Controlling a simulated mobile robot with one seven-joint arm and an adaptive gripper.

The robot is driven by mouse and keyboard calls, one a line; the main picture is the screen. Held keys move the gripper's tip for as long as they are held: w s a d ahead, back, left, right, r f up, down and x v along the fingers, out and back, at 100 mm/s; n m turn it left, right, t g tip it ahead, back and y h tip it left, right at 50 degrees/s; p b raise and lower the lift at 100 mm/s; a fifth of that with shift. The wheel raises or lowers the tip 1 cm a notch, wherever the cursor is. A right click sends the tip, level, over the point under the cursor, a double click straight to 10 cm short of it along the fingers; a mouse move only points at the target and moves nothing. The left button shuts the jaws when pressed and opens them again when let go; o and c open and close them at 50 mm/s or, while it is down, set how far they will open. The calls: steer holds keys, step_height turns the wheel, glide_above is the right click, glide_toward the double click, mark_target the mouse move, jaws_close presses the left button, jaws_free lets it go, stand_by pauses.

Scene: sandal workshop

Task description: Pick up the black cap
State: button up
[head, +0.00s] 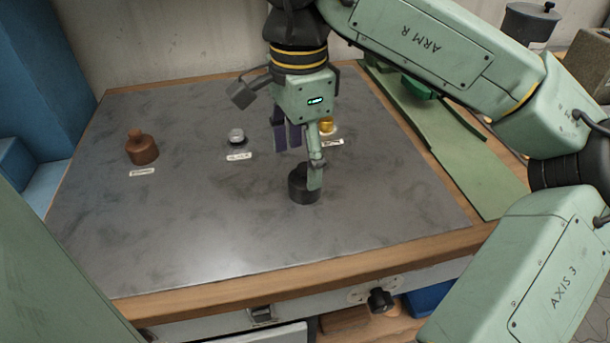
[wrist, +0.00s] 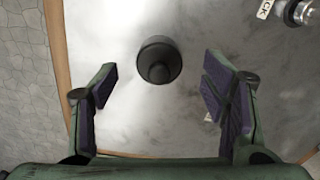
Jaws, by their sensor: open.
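The black cap (head: 303,190) is a round, dark piece with a narrower knob on top. It stands upright on the grey work surface, right of the middle in the head view. My gripper (head: 299,158) is above and around the back of it, pointing down, with one finger overlapping the cap in this view. In the wrist view the cap (wrist: 159,62) shows whole, just beyond the fingertips and midway between them across the picture. My gripper (wrist: 158,86) is open with nothing between its pads there. Whether a finger touches the cap cannot be told.
A brown knobbed piece (head: 143,150), a small silver piece (head: 236,136) and a gold piece (head: 327,126) stand on the grey surface (head: 200,220) with labels. A green strip (head: 450,155) lies along the right edge. The front of the surface is clear.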

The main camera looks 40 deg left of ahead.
mark_target(304, 166)
steer(key=f, duration=0.2)
steer(key=f+p, duration=0.1)
steer(key=f, duration=0.2)
steer(key=shift+w+d, duration=0.15)
steer(key=shift+w, duration=0.05)
steer(key=shift+c, duration=0.2)
steer(key=c, duration=1)
steer(key=shift+r, duration=0.1)
steer(key=shift+c, duration=0.2)
